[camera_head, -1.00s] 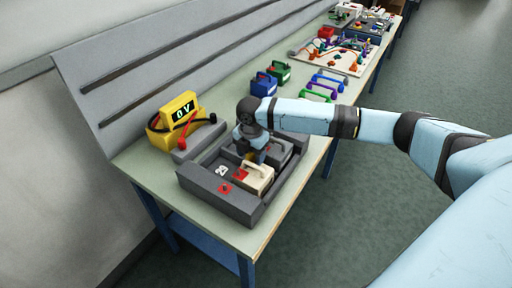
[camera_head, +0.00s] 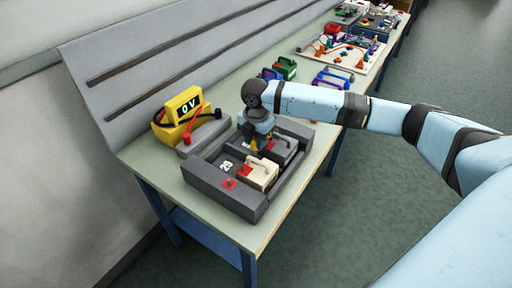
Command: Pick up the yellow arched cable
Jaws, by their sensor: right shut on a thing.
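My right gripper (camera_head: 256,140) is over the far part of the dark grey tray (camera_head: 225,197), pointing down. It is shut on a small yellow piece (camera_head: 254,145), which I take to be the yellow arched cable. Most of it is hidden by the gripper and wrist, so its arch does not show clearly. A cream block with a handle (camera_head: 262,174) sits in the near right part of the tray. A grey block with a handle (camera_head: 284,146) sits behind it, close to the gripper. My left gripper is not in view.
A yellow meter (camera_head: 180,112) reading 0 V, with red and black leads, stands left of the tray. Blue and green blocks (camera_head: 284,68) and arched cables (camera_head: 333,80) lie behind my right arm. A board with coloured parts (camera_head: 342,52) lies farther back.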

